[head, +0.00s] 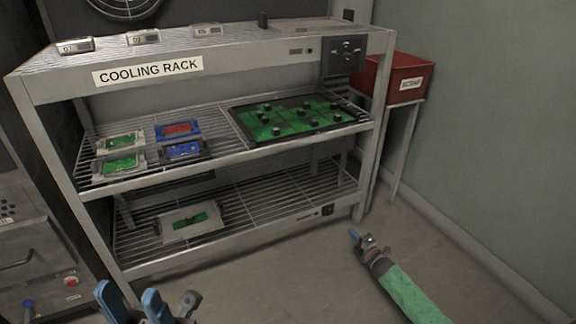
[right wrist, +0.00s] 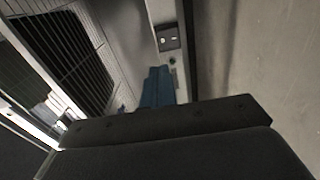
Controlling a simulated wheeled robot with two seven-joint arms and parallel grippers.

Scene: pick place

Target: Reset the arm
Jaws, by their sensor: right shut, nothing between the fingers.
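My right arm comes in from the lower right of the head view, its lower part in a green sleeve. My right gripper (head: 355,236) is in front of the cooling rack's right leg, clear of the shelves. Its blue fingers are together and empty; they also show closed in the right wrist view (right wrist: 158,86). My left gripper (head: 130,300) is at the bottom left of the head view, in front of the rack. Its two blue fingers stand apart with nothing seen between them. The rest of the left arm is out of view.
The metal cooling rack (head: 225,65) holds several small framed boards and a large green board (head: 290,118) on its middle shelf. One framed board (head: 190,222) lies on the lower shelf. A red bin (head: 405,75) stands at right by the wall.

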